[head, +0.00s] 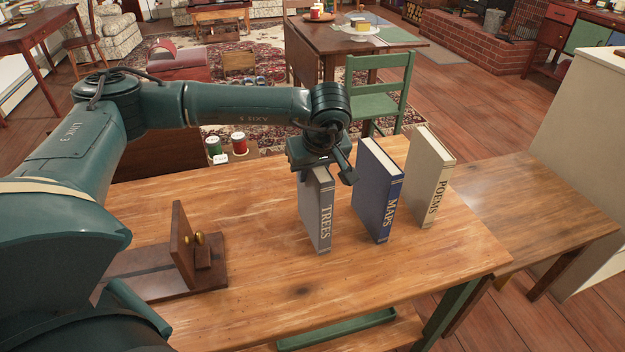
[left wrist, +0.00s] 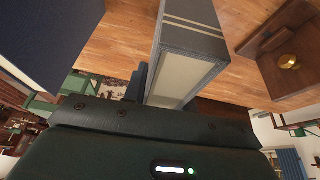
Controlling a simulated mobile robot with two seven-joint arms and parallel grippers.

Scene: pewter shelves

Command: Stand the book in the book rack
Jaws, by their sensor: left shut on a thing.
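A grey book titled TREES (head: 318,222) stands upright on the wooden table, its spine facing me; I cannot tell whether its base touches the wood. My left gripper (head: 325,170) is shut on its top edge from above. The left wrist view shows the grey book (left wrist: 195,38) running away from the gripper body. My left arm partly covers the rack's left end. My right gripper is out of view.
A blue book titled MAPS (head: 372,200) and a cream book titled POEMS (head: 425,185) stand upright to the right of TREES. The table (head: 265,285) is bare between TREES and the rack. Two spools (head: 239,143) and a green chair (head: 385,85) are behind.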

